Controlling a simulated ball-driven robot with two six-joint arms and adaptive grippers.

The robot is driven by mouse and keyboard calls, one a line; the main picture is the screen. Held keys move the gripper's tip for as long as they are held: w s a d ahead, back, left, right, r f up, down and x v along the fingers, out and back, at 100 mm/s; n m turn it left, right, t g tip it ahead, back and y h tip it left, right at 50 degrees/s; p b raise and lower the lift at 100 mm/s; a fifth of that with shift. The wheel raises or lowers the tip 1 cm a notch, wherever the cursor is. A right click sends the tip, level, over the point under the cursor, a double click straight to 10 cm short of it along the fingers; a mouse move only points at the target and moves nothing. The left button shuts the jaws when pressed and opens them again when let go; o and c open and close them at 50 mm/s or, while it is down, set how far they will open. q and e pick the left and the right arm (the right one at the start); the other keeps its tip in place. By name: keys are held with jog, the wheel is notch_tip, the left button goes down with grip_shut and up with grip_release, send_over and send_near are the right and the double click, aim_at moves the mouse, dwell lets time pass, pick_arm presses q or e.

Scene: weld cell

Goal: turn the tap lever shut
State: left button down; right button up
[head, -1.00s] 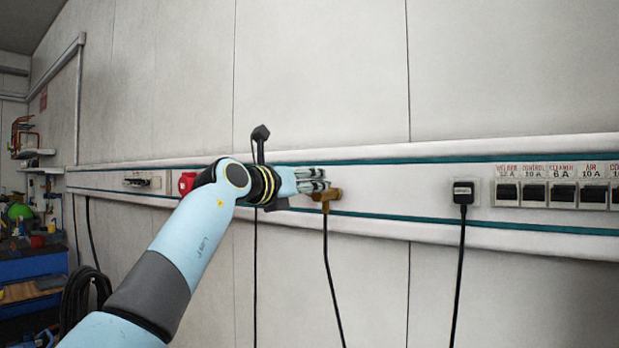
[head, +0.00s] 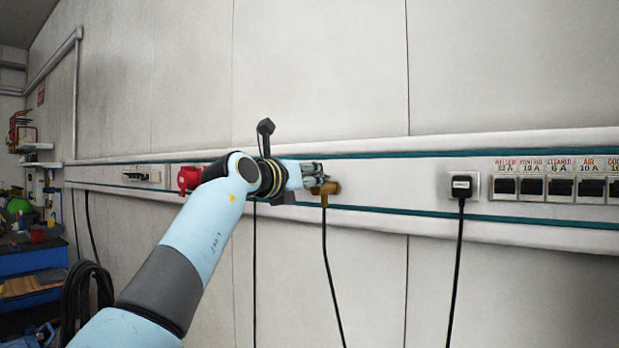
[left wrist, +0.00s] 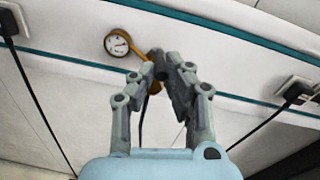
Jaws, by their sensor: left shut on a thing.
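The brass tap (head: 329,187) sits on the white wall rail, with a black hose hanging down from it. My left gripper (head: 318,174) reaches the tap from the left in the head view and covers part of it. In the left wrist view the fingertips (left wrist: 170,72) are close together around a small dark part at the tap, which looks like its lever. The brass body of the tap (left wrist: 154,86) shows behind the fingers. The fingers hide most of the lever, so its angle cannot be told. My right gripper is not in view.
A round gauge (left wrist: 117,44) is beside the tap. A black plug (head: 462,187) with a hanging cable and several labelled switches (head: 548,188) are to the right on the rail. A red socket (head: 188,178) is left of my wrist. The wall above is clear.

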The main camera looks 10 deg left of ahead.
pick_arm(q)
jog(key=shift+d+n+y, duration=0.25)
jog(key=shift+n+y, duration=0.25)
jog(key=shift+y, duration=0.2)
jog(key=c, duration=1.7)
grip_release()
jog(key=shift+a, duration=0.1)
jog(key=o, duration=0.3)
jog(key=shift+a+f, duration=0.15)
jog(key=shift+a, duration=0.05)
jog(key=shift+o, duration=0.2)
jog(key=v, duration=1.2)
jog(key=shift+d, duration=0.3)
jog(key=shift+s+f, duration=0.15)
